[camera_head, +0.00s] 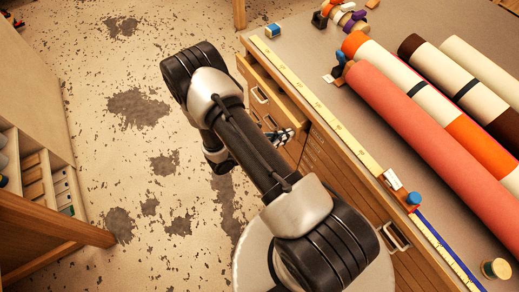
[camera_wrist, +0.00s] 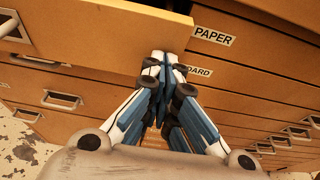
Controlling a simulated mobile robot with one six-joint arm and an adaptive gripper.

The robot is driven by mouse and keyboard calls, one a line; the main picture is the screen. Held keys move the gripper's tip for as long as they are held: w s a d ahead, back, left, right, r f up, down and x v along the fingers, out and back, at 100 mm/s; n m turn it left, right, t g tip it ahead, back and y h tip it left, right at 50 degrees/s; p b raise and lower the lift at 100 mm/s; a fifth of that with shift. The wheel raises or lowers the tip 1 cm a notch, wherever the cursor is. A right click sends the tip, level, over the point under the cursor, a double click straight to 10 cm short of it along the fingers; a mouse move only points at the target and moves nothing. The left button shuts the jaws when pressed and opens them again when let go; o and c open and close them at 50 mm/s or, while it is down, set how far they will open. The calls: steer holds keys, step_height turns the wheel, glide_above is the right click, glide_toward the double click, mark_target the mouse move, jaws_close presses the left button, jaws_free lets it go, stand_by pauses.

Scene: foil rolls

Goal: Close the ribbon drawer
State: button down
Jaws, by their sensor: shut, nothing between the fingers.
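A wooden drawer (camera_head: 262,80) in the table's side stands pulled out, with a metal handle on its front. No label shows on it, so I cannot tell from words that it is the ribbon drawer. In the wrist view, its front (camera_wrist: 95,32) spans the upper left. My gripper (camera_head: 287,134) is shut and empty beside the drawer's near end. In the wrist view, my gripper's fingertips (camera_wrist: 165,62) overlap the right end of the drawer front. I cannot tell whether they touch it. My arm hides part of the drawer bank.
Closed drawers with a PAPER label (camera_wrist: 213,35) lie right of the fingers. Another handle (camera_head: 397,237) is on the near side. The tabletop holds several large rolls, including a coral roll (camera_head: 430,135), and a yellow ruler strip (camera_head: 320,110). Stained floor (camera_head: 140,105) left of the table is open.

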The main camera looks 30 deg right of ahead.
mark_target(299, 129)
steer(key=shift+w+d, duration=0.15)
steer(key=shift+d, duration=2.8)
steer(key=shift+r, duration=0.1)
steer(key=shift+a, duration=0.15)
steer(key=f+p+v, duration=0.1)
steer(key=v, duration=1.2)
steer(key=shift+a, duration=0.5)
